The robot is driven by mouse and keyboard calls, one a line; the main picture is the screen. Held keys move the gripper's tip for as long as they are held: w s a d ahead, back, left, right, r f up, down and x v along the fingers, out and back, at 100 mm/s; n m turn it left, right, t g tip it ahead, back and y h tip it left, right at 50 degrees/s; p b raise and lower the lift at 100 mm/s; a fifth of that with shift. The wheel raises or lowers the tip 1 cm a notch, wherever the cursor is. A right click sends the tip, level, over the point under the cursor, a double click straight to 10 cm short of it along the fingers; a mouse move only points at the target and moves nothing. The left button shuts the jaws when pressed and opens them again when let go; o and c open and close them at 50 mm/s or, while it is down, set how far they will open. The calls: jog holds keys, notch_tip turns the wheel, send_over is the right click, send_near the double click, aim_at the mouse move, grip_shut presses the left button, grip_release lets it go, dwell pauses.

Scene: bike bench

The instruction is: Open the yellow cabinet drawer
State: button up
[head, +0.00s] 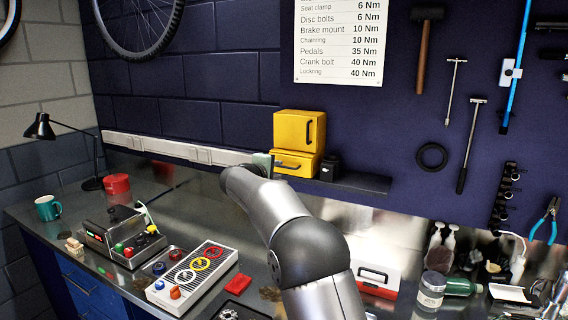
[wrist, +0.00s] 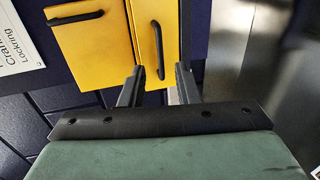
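The yellow cabinet (head: 290,128) stands on a wall shelf, with a door above and a drawer (head: 283,161) below. The drawer has a dark horizontal handle, and the drawer looks shut or nearly so. In the wrist view the scene is turned sideways: the door (wrist: 85,55) is at left and the drawer (wrist: 143,18) at right. My gripper (wrist: 159,72) is open, its two fingers pointing at the drawer. The drawer handle (wrist: 157,48) shows between the fingertips; contact cannot be told. In the head view my gripper (head: 264,161) is just left of the drawer, its fingers mostly hidden.
A small black container (head: 330,168) stands right of the cabinet on the dark shelf (head: 362,184). A white rail (head: 175,147) runs along the wall to the left. Control boxes (head: 190,277) sit on the metal bench below. Tools hang on the wall at right.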

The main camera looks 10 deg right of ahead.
aim_at(286, 167)
jog(key=p+x, duration=0.2)
jog(key=x, duration=0.4)
jog(key=shift+w+d, duration=0.1)
grip_shut()
